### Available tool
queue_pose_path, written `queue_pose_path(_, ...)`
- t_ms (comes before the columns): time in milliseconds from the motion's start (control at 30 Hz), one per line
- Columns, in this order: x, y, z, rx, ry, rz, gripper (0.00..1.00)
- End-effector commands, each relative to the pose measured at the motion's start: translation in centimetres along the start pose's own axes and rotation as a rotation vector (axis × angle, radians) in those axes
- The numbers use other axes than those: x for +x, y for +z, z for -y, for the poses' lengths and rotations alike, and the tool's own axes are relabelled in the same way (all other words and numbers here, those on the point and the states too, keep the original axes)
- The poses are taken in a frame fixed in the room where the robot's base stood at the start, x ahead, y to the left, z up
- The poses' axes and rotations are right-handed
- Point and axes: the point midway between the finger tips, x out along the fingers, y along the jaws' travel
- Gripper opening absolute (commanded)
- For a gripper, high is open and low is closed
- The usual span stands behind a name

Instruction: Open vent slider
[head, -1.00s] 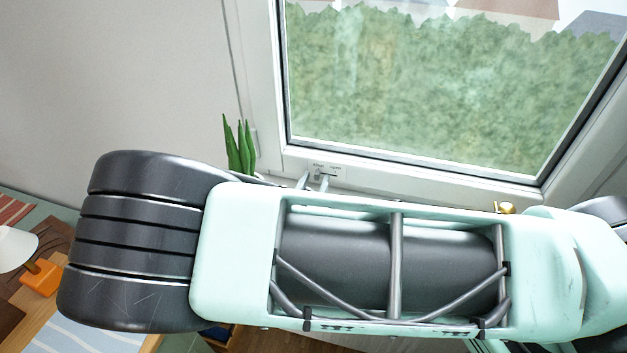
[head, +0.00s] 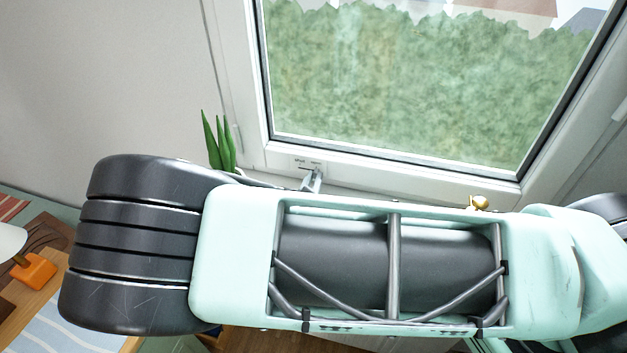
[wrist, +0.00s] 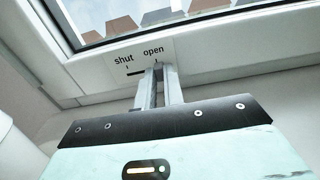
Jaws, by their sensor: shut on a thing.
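The vent plate (head: 301,163) is a pale panel on the lower window frame. In the wrist view its vent plate (wrist: 125,61) reads "shut" at left and "open" at right, with a tick under each word. A dark slot (wrist: 136,72) shows from below "shut" up to the fingers. My gripper (wrist: 158,68) has its two grey fingers closed in at the slot's right part, at the "open" tick. It is shut on the small vent slider, which the fingertips hide. In the head view my gripper (head: 318,172) is at the plate's right end.
The window (head: 420,85) rises above the plate. A green potted plant (head: 219,145) stands just left of it. A brass-coloured knob (head: 480,202) is at the right. A desk with a lamp (head: 12,242) is at the lower left. My arm covers much of the lower view.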

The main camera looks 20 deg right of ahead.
Motion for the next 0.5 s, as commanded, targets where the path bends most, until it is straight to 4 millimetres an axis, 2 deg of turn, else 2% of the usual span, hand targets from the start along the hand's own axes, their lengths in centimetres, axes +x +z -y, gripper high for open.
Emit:
queue_pose_path(133, 0.02, -0.03, 0.3, -0.003, -0.006, 0.001, 0.0)
queue_pose_path(200, 0.02, -0.04, 0.31, -0.003, -0.007, 0.001, 0.26)
queue_pose_path(233, 0.02, -0.04, 0.3, -0.003, -0.007, 0.001, 0.33)
queue_pose_path(500, -0.01, -0.03, 0.19, -0.002, -0.004, 0.0, 0.33)
